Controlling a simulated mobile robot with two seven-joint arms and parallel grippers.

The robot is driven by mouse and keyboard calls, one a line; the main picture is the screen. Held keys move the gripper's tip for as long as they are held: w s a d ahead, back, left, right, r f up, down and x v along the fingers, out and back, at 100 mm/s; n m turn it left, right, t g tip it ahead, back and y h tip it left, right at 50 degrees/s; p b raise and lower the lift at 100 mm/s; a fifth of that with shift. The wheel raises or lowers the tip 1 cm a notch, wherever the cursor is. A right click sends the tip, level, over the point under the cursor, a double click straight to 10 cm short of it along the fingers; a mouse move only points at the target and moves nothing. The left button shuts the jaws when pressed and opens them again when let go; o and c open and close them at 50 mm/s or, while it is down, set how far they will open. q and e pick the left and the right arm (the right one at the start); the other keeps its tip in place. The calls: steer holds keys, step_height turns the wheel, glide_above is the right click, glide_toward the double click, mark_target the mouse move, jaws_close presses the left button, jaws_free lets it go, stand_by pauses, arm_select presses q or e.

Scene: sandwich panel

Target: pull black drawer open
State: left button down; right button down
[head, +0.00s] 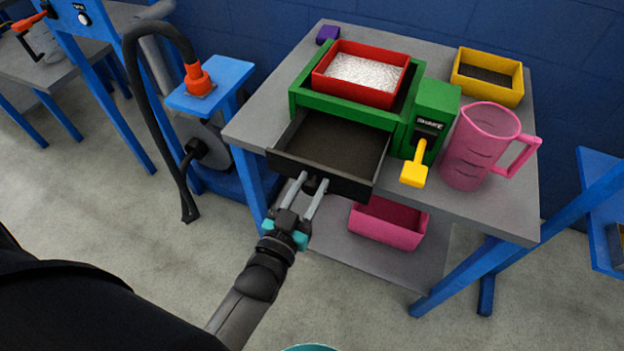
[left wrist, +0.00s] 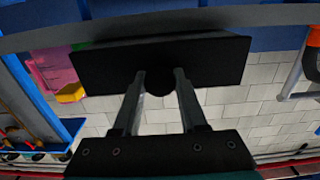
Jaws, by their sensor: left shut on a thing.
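The black drawer (head: 333,146) juts out from the front of the green box (head: 299,98) on the grey table, and its brown inner floor shows. My left gripper (head: 314,185) is at the middle of the drawer's front, shut on the dark round knob (head: 317,184). In the left wrist view the drawer front (left wrist: 215,62) spans the picture, with the knob (left wrist: 160,80) between the fingers of my left gripper (left wrist: 158,78). My right gripper is not in view.
A red bin of white grains (head: 318,82) sits on the green box. A yellow lever (head: 414,174) and pink jug (head: 480,145) stand right of the drawer. A yellow bin (head: 515,85) is behind. A pink bin (head: 385,235) lies on the shelf below.

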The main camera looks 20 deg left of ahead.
arm_select(q)
steer(key=shift+c, duration=2.4)
jaws_free()
steer(key=s+p, duration=0.1)
steer(key=s, duration=1.4)
steer(key=shift+a+p, duration=0.25)
steer(key=shift+p, duration=0.15)
steer(key=shift+f, duration=0.1)
